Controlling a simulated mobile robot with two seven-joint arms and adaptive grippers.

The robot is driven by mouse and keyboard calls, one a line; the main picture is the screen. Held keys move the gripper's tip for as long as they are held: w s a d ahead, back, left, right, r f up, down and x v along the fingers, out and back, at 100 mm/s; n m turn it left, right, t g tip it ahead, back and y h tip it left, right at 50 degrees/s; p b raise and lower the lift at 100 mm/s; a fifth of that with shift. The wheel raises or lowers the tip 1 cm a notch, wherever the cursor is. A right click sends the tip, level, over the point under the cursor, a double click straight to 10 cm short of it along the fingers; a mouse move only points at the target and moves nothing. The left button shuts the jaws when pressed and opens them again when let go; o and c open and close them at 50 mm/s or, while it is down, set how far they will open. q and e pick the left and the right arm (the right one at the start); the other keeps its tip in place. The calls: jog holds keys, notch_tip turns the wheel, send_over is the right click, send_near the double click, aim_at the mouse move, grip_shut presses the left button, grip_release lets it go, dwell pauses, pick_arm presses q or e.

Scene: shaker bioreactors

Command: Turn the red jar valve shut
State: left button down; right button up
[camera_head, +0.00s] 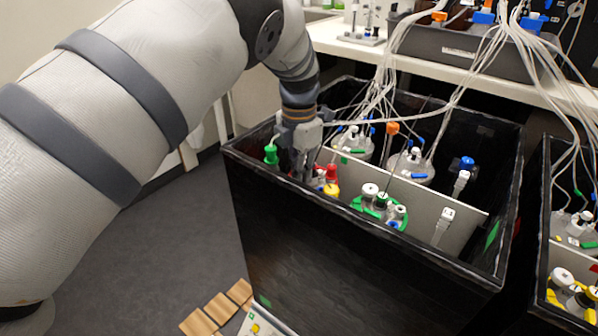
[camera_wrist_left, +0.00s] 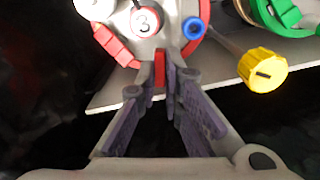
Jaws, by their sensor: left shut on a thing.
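The red valve (camera_wrist_left: 159,68) is a small upright red piece at the lid's near edge, between my left fingertips (camera_wrist_left: 166,78). My left gripper is shut on it, and the fingers partly cover it. In the head view my left gripper (camera_head: 304,168) reaches down inside the black box at its left corner and hides most of the red jar. A red cap (camera_head: 331,173) shows just right of the fingers. My right gripper is not in view.
The black box (camera_head: 340,250) has high walls around the jars. A green-ringed jar (camera_head: 380,206) stands to the right. A yellow knob (camera_wrist_left: 262,69) sticks out near the gripper. A green cap (camera_head: 271,154) is left of it. Tubes hang from above; a second box (camera_head: 545,220) stands right.

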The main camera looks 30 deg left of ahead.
pick_arm(q)
jog(key=m, duration=0.7)
jog(key=shift+a+f, duration=0.1)
jog(key=shift+f, duration=0.05)
jog(key=m, duration=0.3)
jog(key=shift+m, duration=0.4)
jog(key=shift+w+m+p, duration=0.1)
jog(key=shift+m+p, duration=0.2)
jog(key=shift+m, duration=1.8)
jog(key=c, duration=1.7)
grip_release()
jog(key=shift+o, duration=0.2)
jog(key=shift+w, duration=0.1)
